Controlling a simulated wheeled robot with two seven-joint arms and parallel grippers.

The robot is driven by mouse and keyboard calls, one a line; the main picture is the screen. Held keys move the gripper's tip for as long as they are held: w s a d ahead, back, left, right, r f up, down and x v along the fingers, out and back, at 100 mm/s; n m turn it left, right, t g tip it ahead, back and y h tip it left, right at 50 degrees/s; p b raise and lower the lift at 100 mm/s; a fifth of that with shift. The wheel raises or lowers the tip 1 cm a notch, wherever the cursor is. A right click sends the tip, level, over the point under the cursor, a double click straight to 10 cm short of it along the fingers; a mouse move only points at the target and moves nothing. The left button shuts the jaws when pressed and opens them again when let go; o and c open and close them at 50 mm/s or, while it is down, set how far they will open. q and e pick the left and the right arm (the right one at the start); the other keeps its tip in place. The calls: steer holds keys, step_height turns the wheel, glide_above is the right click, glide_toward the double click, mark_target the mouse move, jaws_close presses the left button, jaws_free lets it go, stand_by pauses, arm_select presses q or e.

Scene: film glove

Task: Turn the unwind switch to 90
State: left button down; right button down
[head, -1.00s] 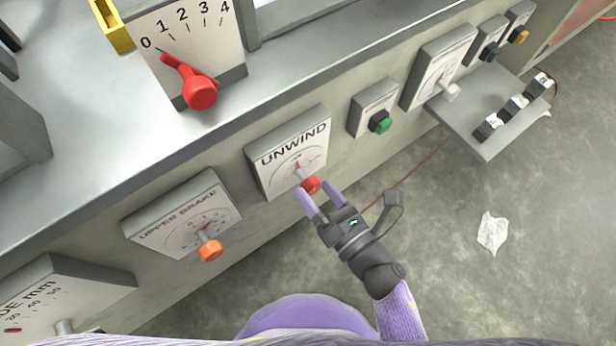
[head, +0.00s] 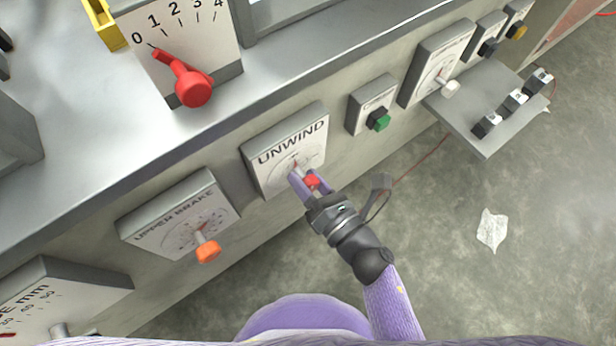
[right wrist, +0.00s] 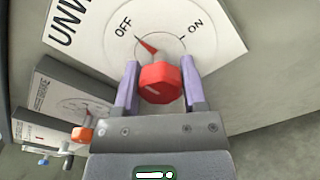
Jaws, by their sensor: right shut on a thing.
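The unwind switch is a red knob (head: 312,181) on a box with a white plate marked UNWIND (head: 283,152). In the right wrist view the red knob (right wrist: 160,83) has a red pointer (right wrist: 147,46) between OFF and ON, nearer OFF. My right gripper (head: 308,184) has its two purple fingers on either side of the knob and is shut on it. In the right wrist view the right gripper (right wrist: 160,92) shows the knob between its fingers. My left gripper is not in view.
The upper brake box (head: 180,218) with an orange knob (head: 207,252) is to the left. A box with a green button (head: 378,122) is to the right. A metal shelf (head: 487,145) juts out further right, and a large red lever (head: 190,85) sits above.

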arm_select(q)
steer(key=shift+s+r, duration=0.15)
arm_select(e)
steer(key=shift+m+p, duration=0.3)
steer(key=shift+m, duration=0.4)
steer(key=shift+m+p, duration=0.45)
steer(key=shift+m, duration=0.75)
steer(key=m+p, duration=0.1)
steer(key=m, duration=0.3)
steer(key=shift+m, duration=0.3)
steer(key=m+p, duration=0.1)
steer(key=m, duration=0.1)
steer(key=shift+m, duration=0.4)
steer(key=m+p, duration=0.1)
steer(key=m, duration=0.3)
steer(key=shift+f+m, duration=0.1)
steer(key=shift+m, duration=1)
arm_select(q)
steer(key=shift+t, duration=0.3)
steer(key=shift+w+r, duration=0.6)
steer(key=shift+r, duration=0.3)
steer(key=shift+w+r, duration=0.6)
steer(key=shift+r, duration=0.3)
arm_select(e)
steer(key=shift+m, duration=0.3)
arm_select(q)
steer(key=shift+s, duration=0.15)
